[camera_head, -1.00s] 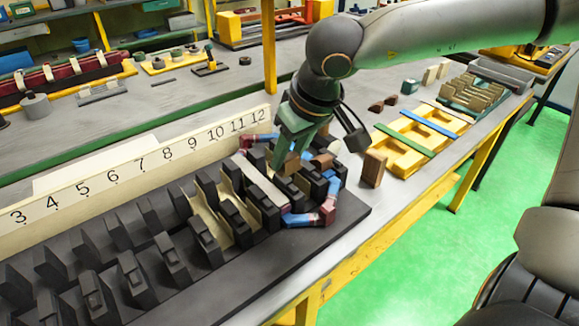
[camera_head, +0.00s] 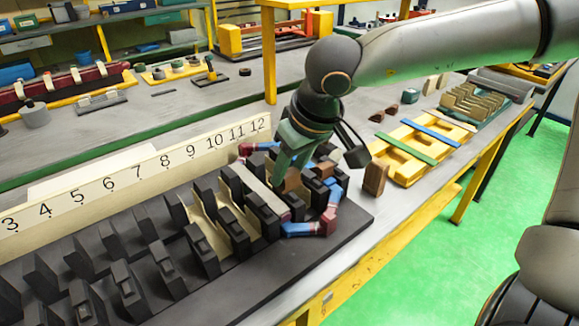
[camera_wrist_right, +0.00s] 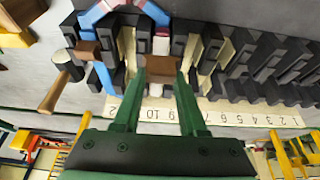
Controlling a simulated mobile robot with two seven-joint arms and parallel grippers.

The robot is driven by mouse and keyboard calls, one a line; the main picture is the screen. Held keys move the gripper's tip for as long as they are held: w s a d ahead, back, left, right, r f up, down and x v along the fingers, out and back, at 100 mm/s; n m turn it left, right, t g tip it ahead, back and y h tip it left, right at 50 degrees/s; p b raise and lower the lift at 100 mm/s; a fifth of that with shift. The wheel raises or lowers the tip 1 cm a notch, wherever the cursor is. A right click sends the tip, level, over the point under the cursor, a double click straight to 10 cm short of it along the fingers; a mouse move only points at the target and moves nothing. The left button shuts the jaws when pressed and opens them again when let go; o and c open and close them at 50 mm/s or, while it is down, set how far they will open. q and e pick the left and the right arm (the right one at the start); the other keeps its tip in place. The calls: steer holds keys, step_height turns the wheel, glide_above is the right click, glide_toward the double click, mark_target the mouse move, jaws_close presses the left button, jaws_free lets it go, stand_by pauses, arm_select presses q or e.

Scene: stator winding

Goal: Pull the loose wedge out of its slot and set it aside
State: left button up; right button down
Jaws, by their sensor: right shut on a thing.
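The stator is a dark block (camera_head: 250,295) with rows of black teeth, behind which stands a white strip numbered along its length. My right gripper (camera_head: 287,178) is low over the teeth at the high-number end. It is shut on a brown wedge (camera_head: 292,182), which shows between the green fingers in the right wrist view (camera_wrist_right: 160,66). The wedge sits level with the teeth tops; its lower part is hidden, so I cannot tell how deep it is in the slot. A second brown piece (camera_head: 322,169) sits among the teeth to the right. My left gripper is not in view.
A blue coil with dark red corners (camera_head: 329,225) wraps around the end teeth.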

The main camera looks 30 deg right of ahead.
mark_target(293, 178)
steer(key=shift+f+b, duration=1.65)
steer(key=shift+f, duration=0.3)
steer(key=shift+r, duration=0.1)
